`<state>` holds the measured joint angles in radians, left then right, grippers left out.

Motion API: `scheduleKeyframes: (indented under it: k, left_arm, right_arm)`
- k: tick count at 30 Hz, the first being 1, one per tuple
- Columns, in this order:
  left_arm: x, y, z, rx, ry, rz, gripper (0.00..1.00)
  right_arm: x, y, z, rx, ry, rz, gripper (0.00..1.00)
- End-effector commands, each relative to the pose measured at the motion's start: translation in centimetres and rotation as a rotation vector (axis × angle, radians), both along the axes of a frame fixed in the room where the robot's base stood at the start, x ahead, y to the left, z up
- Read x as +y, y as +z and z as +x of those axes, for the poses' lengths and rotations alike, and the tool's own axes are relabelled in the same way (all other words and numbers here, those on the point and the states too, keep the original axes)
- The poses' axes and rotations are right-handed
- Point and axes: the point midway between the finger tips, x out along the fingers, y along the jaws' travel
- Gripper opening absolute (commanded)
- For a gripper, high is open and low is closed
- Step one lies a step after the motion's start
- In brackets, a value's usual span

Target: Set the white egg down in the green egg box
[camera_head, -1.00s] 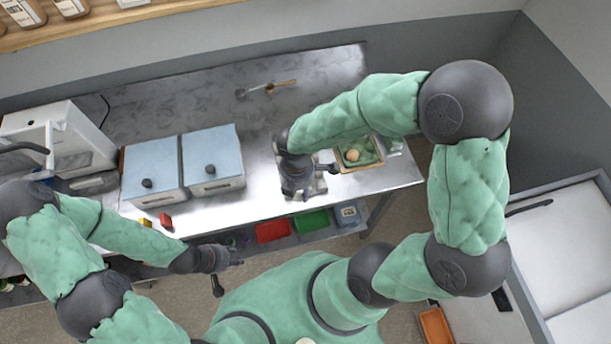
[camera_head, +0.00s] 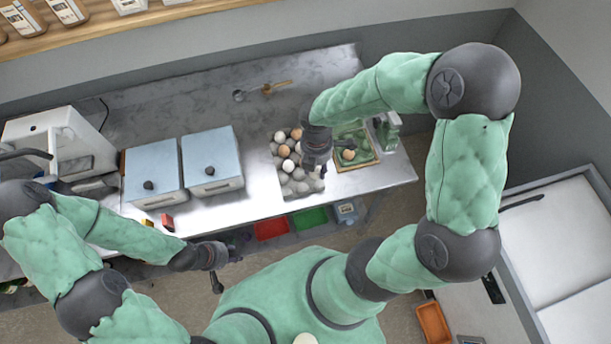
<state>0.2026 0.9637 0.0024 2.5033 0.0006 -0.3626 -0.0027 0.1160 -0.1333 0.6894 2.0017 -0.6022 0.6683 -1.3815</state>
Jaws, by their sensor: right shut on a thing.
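The green egg box (camera_head: 361,138) sits in a wooden tray at the right end of the counter, with a brown egg (camera_head: 348,155) in its front part. My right gripper (camera_head: 316,169) is between the grey egg tray and the green box, pointing down. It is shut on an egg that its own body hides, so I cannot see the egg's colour. The grey egg tray (camera_head: 301,187) holds several white and brown eggs in its back part. My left gripper (camera_head: 229,274) is in front of the counter, its fingers apart and empty.
Two blue-lidded boxes (camera_head: 153,166) (camera_head: 208,154) stand left of the egg tray. A white machine (camera_head: 60,140) is at the far left. A whisk and a brush (camera_head: 265,90) lie at the back. Red and green bins (camera_head: 310,218) are under the counter.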

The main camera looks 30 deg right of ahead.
Motion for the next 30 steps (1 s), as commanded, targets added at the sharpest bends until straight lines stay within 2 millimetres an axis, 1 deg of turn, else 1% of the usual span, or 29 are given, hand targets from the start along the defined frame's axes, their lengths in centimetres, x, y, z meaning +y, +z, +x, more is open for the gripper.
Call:
scheduleKeyframes:
  k: [1,3,15,23,30]
  left_arm:
    - [0.0,0.4,0.0,0.0,0.0,0.0,0.4]
    - [0.0,0.6,0.0,0.0,0.0,0.0,0.4]
    - [0.0,1.9,0.0,0.0,0.0,0.0,0.4]
    - [0.0,2.3,0.0,0.0,0.0,0.0,0.4]
    - [0.0,2.2,0.0,0.0,0.0,0.0,0.4]
  right_arm:
    - [-0.9,0.1,0.3,0.003,-0.004,0.0,0.26]
    - [-2.0,0.2,0.8,0.001,-0.005,0.001,0.26]
    - [-8.2,-0.4,3.6,0.002,-0.004,0.0,0.26]
    - [-12.1,-1.4,5.4,0.001,-0.004,0.001,0.26]
    - [-15.6,-2.8,7.0,0.001,-0.002,0.0,0.26]
